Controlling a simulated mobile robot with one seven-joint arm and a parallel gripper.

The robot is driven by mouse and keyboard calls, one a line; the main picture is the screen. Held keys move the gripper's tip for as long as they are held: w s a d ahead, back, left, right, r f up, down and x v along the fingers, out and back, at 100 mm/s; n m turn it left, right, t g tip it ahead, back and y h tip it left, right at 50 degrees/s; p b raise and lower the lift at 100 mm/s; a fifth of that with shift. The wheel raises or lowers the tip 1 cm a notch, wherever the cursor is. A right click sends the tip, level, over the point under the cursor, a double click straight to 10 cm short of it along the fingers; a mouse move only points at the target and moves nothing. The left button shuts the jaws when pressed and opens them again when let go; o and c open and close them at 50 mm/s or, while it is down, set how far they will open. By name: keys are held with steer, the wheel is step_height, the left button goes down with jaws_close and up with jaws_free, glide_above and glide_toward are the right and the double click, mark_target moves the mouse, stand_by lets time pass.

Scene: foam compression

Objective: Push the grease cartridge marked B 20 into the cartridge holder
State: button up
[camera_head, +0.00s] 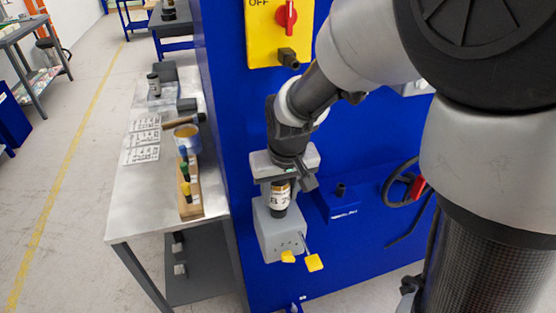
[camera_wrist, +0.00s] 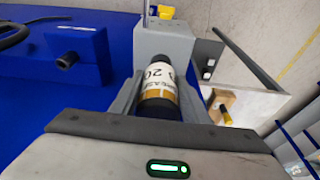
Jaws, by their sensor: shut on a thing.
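The grease cartridge marked B 20 (camera_head: 281,196) has a white label with a gold band and a dark lower end. It also shows in the wrist view (camera_wrist: 160,80), between the grey fingers. My gripper (camera_head: 282,184) is shut on it and points down. The cartridge holder looks to be the grey box (camera_head: 283,236) on the blue cabinet's front, with yellow tabs low on it; it also shows in the wrist view (camera_wrist: 178,42). The cartridge's dark end overlaps the box's upper part in the head view. I cannot tell whether it is inside the holder's opening.
A metal table (camera_head: 145,205) stands left, with a wooden rack (camera_head: 191,205) of coloured-top items, a jar (camera_head: 187,137) and paper sheets (camera_head: 141,148). A yellow switch plate (camera_head: 262,45) is above. A blue block (camera_head: 338,204) and a handwheel (camera_head: 395,190) are right of the holder.

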steer(key=shift+f+b, duration=0.4)
steer(key=shift+f, duration=0.15)
steer(key=o, duration=1.2)
steer(key=shift+o, duration=0.2)
steer(key=shift+r, duration=0.1)
steer(key=shift+r+p, duration=2.35)
steer(key=shift+r, duration=0.6)
